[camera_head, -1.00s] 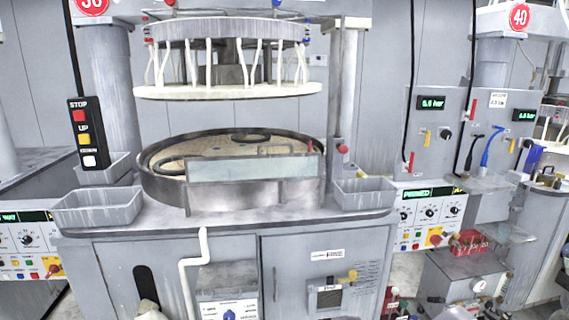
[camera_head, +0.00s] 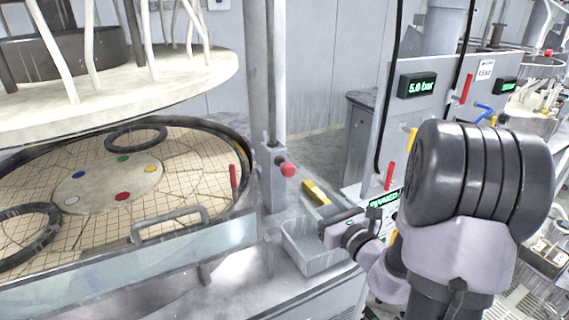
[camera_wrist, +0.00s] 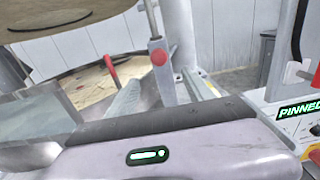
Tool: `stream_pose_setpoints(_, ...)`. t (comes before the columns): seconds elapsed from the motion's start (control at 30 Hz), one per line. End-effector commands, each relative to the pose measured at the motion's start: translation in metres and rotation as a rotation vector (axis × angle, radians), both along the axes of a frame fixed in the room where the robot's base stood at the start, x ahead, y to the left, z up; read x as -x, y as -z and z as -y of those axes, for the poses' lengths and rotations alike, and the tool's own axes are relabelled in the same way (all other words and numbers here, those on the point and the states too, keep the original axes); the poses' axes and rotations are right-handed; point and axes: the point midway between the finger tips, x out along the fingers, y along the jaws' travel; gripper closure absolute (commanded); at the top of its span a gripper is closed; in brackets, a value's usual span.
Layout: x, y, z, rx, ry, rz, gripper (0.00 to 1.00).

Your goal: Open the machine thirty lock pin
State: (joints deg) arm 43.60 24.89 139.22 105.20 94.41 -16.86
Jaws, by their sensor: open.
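Machine thirty's platen (camera_head: 70,210) stands at left, with the white upper plate (camera_head: 130,85) raised above it. A red ball knob (camera_head: 288,169), which looks like the lock pin, sticks out of a grey bracket on the post at the platen's right. The knob also shows near top centre in the wrist view (camera_wrist: 159,57). My gripper (camera_head: 328,224) is open and empty, right of and below the knob, apart from it, over the grey bin. Its fingers are small and partly hidden. A green display in the wrist view reads PINNED (camera_wrist: 302,109).
A grey bin (camera_head: 300,250) sits under my gripper, and a yellow-topped object (camera_head: 316,192) lies behind it. A red lever (camera_head: 233,176) stands at the platen rim. A clear guard (camera_head: 190,250) fronts the platen. A panel with a 5.0 bar display (camera_head: 418,86) stands at right.

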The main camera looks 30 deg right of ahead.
Motion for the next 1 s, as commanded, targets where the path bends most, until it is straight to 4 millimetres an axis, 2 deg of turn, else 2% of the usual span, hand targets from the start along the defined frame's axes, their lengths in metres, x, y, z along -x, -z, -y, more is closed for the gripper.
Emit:
stream_pose_setpoints(0.3,-0.095,0.001,-0.006,0.001,-0.007,0.002,0.39)
stream_pose_setpoints(0.5,-0.135,0.000,-0.007,0.002,-0.006,0.001,0.39)
stream_pose_setpoints(0.67,-0.148,0.000,-0.007,0.001,-0.004,0.000,0.39)
stream_pose_setpoints(0.93,-0.150,0.000,-0.007,0.001,-0.004,0.000,0.39)
stream_pose_setpoints(1.0,-0.149,0.000,-0.007,0.001,-0.004,0.000,0.53)
